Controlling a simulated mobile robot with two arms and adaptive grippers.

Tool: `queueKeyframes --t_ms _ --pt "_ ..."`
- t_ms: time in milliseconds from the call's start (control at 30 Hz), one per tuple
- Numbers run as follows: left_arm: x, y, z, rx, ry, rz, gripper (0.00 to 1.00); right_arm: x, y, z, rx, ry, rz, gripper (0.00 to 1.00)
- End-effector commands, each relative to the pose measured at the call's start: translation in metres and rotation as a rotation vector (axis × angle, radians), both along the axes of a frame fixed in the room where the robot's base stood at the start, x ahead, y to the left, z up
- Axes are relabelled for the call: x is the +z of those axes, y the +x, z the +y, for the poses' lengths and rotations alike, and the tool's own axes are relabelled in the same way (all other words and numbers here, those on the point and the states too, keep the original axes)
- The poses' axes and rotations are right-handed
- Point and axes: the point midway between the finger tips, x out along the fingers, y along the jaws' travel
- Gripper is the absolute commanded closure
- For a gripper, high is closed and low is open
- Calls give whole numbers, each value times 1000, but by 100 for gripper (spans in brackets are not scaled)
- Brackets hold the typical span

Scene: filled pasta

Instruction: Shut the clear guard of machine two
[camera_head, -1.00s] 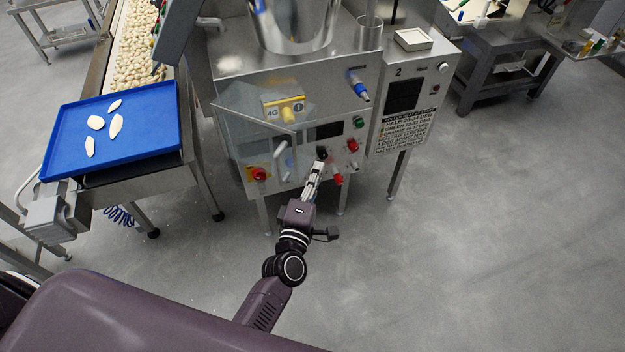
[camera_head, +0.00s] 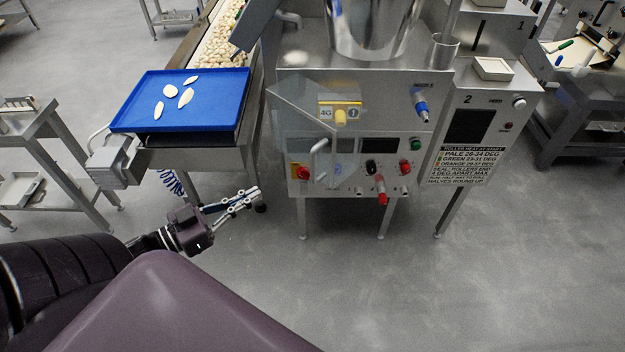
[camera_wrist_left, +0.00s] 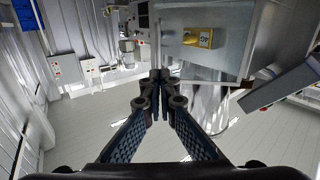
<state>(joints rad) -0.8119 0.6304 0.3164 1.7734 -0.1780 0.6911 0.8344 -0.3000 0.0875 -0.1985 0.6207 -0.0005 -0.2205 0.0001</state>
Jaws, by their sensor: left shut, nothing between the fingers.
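Machine two (camera_head: 375,110) is a steel cabinet with a plate marked 2 at its right. Its clear guard (camera_head: 300,125) is a see-through panel at the left of the front, with a pale upright handle (camera_head: 318,160). The panel appears to stand out at an angle from the front face. My left gripper (camera_head: 257,192) is shut and empty, low and left of the guard, apart from it. In the left wrist view the closed fingertips (camera_wrist_left: 160,77) point toward the machine, whose yellow block (camera_wrist_left: 199,38) shows beyond. My right gripper is not in view.
A blue tray (camera_head: 225,108) with several pale pieces sits on the conveyor end at left. A red emergency button (camera_head: 303,172) and a red-tipped lever (camera_head: 381,190) are on the machine front. A steel table (camera_head: 50,125) stands far left. The floor before the machine is clear.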

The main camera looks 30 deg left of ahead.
Motion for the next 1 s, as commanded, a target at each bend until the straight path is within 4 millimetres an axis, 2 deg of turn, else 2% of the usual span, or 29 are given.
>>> queueKeyframes --t_ms 167,433,700,1000 --pt "2 5 -4 -32 42 -1 100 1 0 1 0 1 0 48" --pt "4 48 -23 -30 38 -5 100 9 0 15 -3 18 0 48" --pt "2 93 -42 -27 37 -3 100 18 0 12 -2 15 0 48" --pt "0 122 -56 -26 36 0 100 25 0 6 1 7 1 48"
